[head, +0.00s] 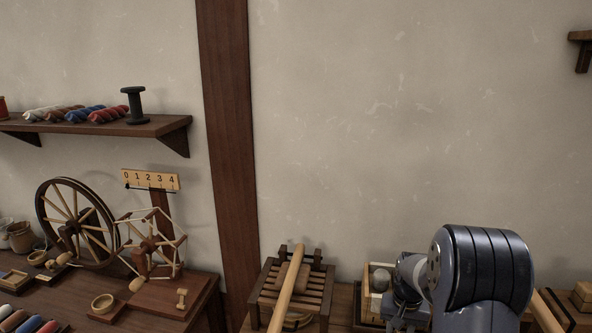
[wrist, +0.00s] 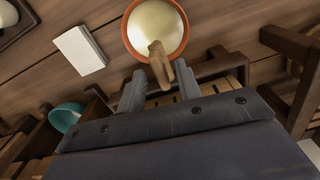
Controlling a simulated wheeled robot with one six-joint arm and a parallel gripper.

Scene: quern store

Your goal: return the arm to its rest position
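My gripper (wrist: 160,84) shows in the wrist view with its two grey fingers apart. A light wooden handle or stick (wrist: 157,58) shows in line with the gap, with visible space beside it, so the fingers do not appear to grip it. Beyond the fingertips is an orange-brown bowl (wrist: 128,28) with pale contents; the stick overlaps its near rim. In the head view my arm is at the lower right, over the bench, and its large dark joint hides what lies behind it. I cannot make out the fingertips there.
A slatted wooden rack (head: 322,283) stands left of my arm. A spinning wheel (head: 50,222) is farther left, below a wall shelf (head: 118,127). The wrist view also shows a white block (wrist: 80,50), a teal bowl (wrist: 65,118) and dark wooden framing (wrist: 300,85).

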